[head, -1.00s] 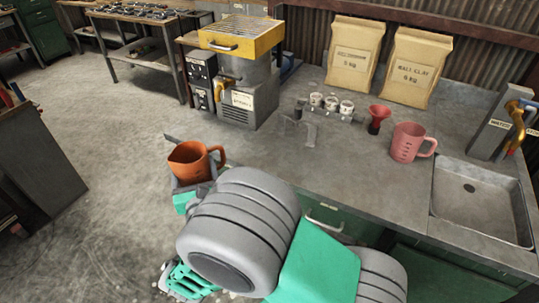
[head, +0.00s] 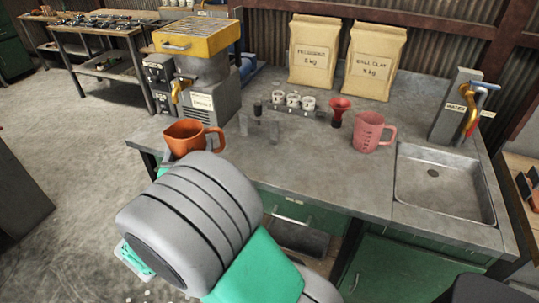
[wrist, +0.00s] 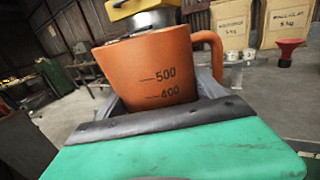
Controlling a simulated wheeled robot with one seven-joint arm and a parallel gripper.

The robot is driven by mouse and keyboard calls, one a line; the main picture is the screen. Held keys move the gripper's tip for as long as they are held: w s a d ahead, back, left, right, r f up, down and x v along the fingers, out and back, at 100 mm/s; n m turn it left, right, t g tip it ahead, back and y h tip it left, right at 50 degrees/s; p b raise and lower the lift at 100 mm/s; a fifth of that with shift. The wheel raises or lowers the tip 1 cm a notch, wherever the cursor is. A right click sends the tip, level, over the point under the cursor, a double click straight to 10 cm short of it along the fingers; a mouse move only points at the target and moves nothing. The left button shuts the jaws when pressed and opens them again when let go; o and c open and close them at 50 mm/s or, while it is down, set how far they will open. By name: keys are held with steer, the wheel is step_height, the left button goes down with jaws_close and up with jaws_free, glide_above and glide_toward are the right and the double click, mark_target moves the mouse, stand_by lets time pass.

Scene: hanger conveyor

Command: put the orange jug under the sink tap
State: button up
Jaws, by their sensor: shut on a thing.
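The orange jug (head: 187,134) is in my gripper near the left front corner of the counter, and my arm hides its lower part in the head view. In the wrist view the orange jug (wrist: 150,70) stands roughly upright between the two grey fingers of my gripper (wrist: 165,103), with its handle to the right and marks 400 and 500 showing. The sink (head: 446,187) is set into the right end of the counter, and its basin looks empty. The tap (head: 468,112) stands behind the sink on a grey post, with a yellow spout and a blue lever.
A pink measuring jug (head: 370,133) and a red funnel (head: 339,110) stand left of the sink. Two paper bags (head: 343,60) lean at the back wall. A machine with a yellow top (head: 197,70) stands at the back left. The counter's front middle (head: 300,170) is clear.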

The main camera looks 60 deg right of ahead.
steer(key=s+d+r+m+g+h+b, duration=0.1)
steer(key=s+d+m+g, duration=0.25)
steer(key=s+d, duration=0.4)
steer(key=s+d+m+g+h+b, duration=0.15)
steer(key=s+d+g, duration=0.3)
steer(key=s, duration=0.55)
steer(key=s+d+r+m+g+h+b, duration=0.1)
steer(key=s+d+m+g, duration=0.3)
steer(key=s, duration=0.4)
steer(key=n+b, duration=0.1)
steer(key=b, duration=0.2)
glide_above(300, 158)
steer(key=shift+y, duration=0.25)
step_height(300, 158, down, 10)
steer(key=shift+s+f, duration=0.1)
steer(key=shift+f, duration=0.1)
steer(key=shift+f+b, duration=0.35)
steer(key=shift+f, duration=1.05)
steer(key=shift+f, duration=0.15)
steer(key=o, duration=1.5)
steer(key=shift+c, duration=0.2)
